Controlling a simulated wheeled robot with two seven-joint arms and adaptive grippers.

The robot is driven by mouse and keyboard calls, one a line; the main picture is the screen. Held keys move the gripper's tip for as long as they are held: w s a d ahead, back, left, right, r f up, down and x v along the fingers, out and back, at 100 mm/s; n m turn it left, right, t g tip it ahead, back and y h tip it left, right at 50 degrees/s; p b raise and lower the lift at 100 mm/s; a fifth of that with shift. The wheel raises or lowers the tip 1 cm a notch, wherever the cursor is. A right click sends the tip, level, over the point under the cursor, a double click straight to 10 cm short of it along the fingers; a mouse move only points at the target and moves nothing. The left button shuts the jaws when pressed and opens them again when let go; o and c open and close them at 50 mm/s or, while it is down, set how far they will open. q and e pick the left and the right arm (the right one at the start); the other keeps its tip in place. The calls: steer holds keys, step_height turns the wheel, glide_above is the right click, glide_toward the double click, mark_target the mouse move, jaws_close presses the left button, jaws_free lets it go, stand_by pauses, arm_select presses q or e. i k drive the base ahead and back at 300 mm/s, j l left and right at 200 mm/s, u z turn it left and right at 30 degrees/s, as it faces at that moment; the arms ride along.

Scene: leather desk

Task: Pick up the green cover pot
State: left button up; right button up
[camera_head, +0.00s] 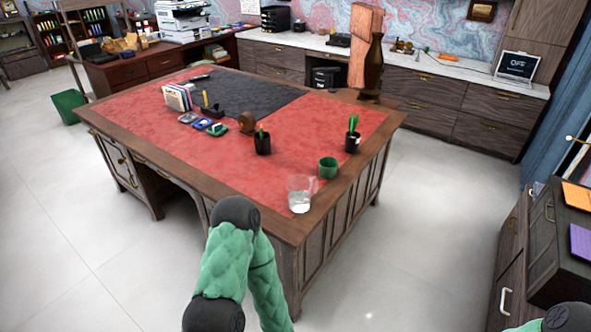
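The green pot (328,167) is a small, round, open-topped pot. It stands upright on the red leather top of the desk (375,124), near its right edge. A clear glass (300,194) with something white at its bottom stands close to it, nearer to me. My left arm rises at the bottom middle, in front of the desk, and bends back down. Its gripper is out of view. Only a bit of my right arm shows at the bottom right corner, and its gripper is out of view too.
Black pots with green plants (352,138) (262,142) stand behind the green pot. A tall dark vase (373,68) stands at the desk's far corner. A dark cabinet (560,238) stands at the right. Open floor (430,235) lies between desk and cabinet.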

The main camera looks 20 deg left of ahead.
mark_target(328, 166)
steer(key=i+u, duration=0.1)
steer(key=u, duration=0.3)
steer(key=i+l+u, duration=0.1)
steer(key=u, duration=0.35)
steer(key=l+u, duration=0.15)
steer(key=u, duration=0.25)
steer(key=i+l+u, duration=0.15)
steer(key=u, duration=0.3)
steer(key=l+u, duration=0.2)
steer(key=u, duration=0.2)
